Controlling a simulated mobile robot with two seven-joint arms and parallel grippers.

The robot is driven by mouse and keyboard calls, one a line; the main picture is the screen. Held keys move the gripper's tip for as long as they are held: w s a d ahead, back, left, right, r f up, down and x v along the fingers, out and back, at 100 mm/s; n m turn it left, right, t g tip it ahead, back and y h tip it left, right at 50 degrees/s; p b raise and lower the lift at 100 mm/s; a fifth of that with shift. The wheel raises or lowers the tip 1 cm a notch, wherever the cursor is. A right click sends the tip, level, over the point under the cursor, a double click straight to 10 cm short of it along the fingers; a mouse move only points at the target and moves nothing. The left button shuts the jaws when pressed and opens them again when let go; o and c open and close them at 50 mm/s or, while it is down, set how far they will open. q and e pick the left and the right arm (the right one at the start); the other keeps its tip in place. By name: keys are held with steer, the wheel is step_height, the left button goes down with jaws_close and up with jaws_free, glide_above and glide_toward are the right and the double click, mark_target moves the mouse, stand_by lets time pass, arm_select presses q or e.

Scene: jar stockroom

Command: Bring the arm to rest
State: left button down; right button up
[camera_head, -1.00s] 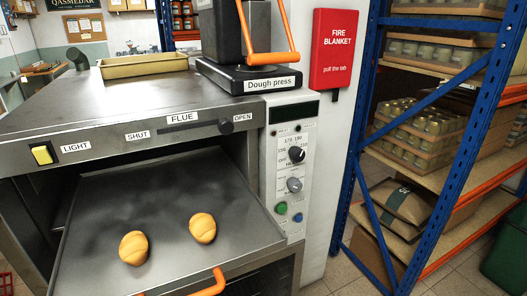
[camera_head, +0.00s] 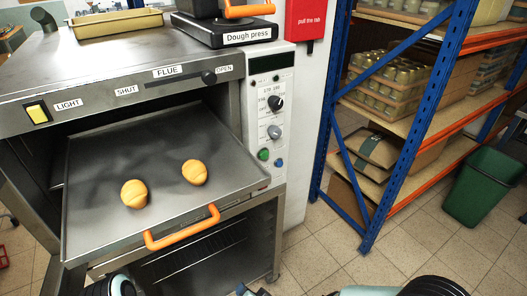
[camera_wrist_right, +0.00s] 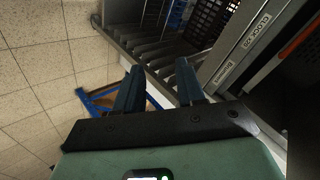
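My right gripper (camera_wrist_right: 158,84) shows in the right wrist view with its two dark fingers spread apart. Nothing is between them. In the head view my right arm comes in at the bottom edge, right of the middle. A small part of my left arm shows at the bottom left edge, and my left gripper is out of view.
The oven's door tray (camera_head: 100,215) is pulled out, with two buns (camera_head: 134,193) on it and an orange handle (camera_head: 182,228) in front. The blue shelf rack (camera_head: 420,125) and a green bin (camera_head: 483,187) stand right. Tiled floor between is clear.

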steer(key=s+d+f+n+g, duration=0.1)
steer(key=d+f+g, duration=0.1)
steer(key=d+f, duration=0.3)
steer(key=s+d+f+g, duration=0.1)
steer(key=s+d+f, duration=0.15)
steer(key=f, duration=0.45)
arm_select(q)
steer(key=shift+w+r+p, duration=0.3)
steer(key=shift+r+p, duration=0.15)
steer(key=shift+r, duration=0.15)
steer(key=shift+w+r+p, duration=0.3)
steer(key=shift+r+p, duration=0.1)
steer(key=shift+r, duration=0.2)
arm_select(e)
steer(key=s+d+f+g, duration=0.3)
steer(key=s+f, duration=0.3)
steer(key=s, duration=0.2)
steer(key=s+d+f+n+g, duration=0.1)
steer(key=s+d+f+g, duration=0.2)
steer(key=s+d+f, duration=0.3)
steer(key=s, duration=0.3)
steer(key=shift+f+n+g, duration=0.3)
steer(key=shift+f, duration=0.05)
